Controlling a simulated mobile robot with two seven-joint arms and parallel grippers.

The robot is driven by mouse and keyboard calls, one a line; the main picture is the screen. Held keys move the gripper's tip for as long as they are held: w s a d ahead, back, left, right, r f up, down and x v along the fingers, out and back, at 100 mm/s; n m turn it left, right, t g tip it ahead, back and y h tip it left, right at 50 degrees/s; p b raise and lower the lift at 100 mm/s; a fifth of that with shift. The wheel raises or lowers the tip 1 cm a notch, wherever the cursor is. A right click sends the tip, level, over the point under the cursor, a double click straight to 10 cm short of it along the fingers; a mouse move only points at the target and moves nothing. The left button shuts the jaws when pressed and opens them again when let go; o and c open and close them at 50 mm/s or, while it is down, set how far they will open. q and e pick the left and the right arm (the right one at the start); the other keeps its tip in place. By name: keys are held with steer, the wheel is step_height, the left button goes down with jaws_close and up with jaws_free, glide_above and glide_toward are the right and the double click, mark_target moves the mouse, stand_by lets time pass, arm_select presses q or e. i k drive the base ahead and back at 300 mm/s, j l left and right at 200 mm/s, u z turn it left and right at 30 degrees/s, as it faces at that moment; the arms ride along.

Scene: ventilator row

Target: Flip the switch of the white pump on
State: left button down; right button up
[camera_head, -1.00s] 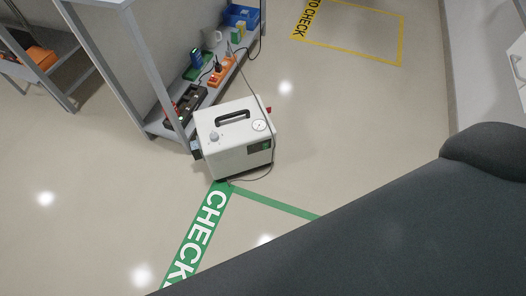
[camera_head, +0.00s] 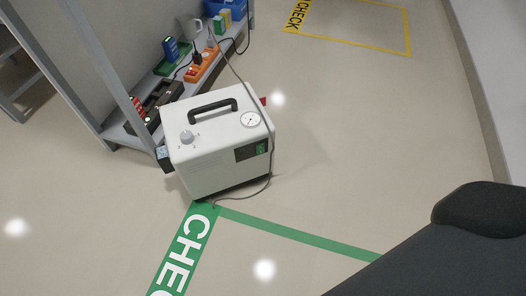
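The white pump (camera_head: 218,163) stands upright on the floor in the middle of the head view, beside the end of a grey shelf. It has a black handle and a grey knob (camera_head: 187,137) on top, and a round gauge (camera_head: 250,119). A dark panel with a green part (camera_head: 253,150) is on its front face; this may be the switch, but its position is too small to tell. A cable runs down over the front. Neither gripper is in view.
The grey shelf (camera_head: 116,141) holds an orange power strip (camera_head: 203,66), a blue bin (camera_head: 228,7) and several small items. A green floor line (camera_head: 300,237) runs in front of the pump. A yellow marked area (camera_head: 370,42) lies behind.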

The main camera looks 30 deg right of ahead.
mark_target(260, 150)
steer(key=i+l, duration=0.1)
steer(key=l, duration=0.3)
steer(key=i+l, duration=0.1)
steer(key=l, duration=0.3)
steer(key=i+l, duration=0.1)
steer(key=l, duration=0.25)
